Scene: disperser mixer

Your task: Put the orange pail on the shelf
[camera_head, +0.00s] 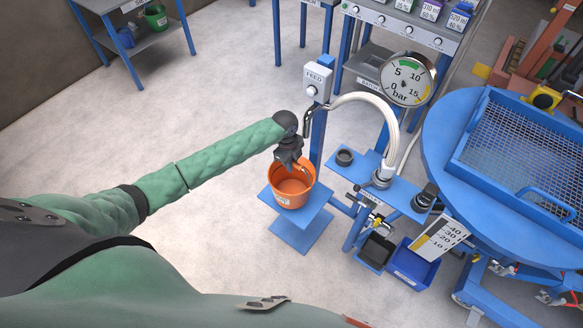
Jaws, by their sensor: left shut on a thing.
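The orange pail (286,194) stands upright on a small blue stand (309,218) in the middle of the view. It looks empty inside. My left gripper (291,162) reaches in from the left and is over the pail's far rim, shut on the pail there. The fingertips are partly hidden against the rim. A blue shelf (160,36) with a grey board stands at the top left and holds a green pail (155,15). Another shelf board (372,65) shows under the control bench. My right gripper is not in view.
A round blue table (450,185) with a mesh cover fills the right. Blue bin (413,266) sits low. Floor at left is clear.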

